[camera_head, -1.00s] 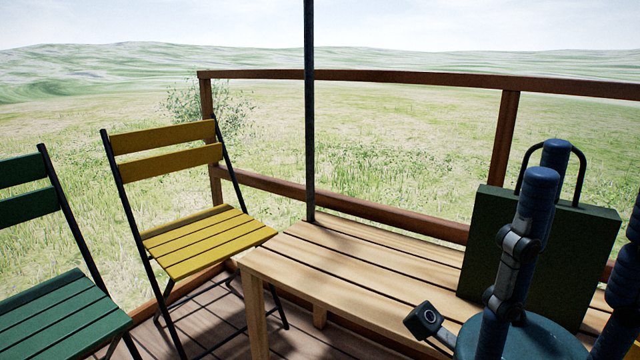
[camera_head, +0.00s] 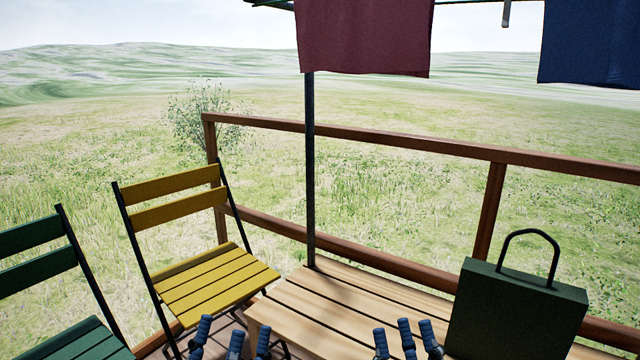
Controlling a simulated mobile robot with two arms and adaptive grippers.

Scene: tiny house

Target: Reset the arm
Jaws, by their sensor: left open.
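My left gripper (camera_head: 234,336) shows at the bottom edge, left of the middle. Its blue-tipped fingers point up and stand apart, open, with nothing between them. My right gripper (camera_head: 405,335) shows at the bottom edge to the right of it, in front of the bench slats in the picture. Its blue-tipped fingers also stand apart, and I see nothing held. The palms and both arms are out of view below.
A slatted wooden bench (camera_head: 345,308) carries a dark green bag or case (camera_head: 515,315) with a loop handle, right of my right gripper. A yellow chair (camera_head: 218,285) and green chair (camera_head: 35,250) stand left. A railing (camera_head: 400,142), pole (camera_head: 310,170) and hanging cloths (camera_head: 365,35) lie beyond.

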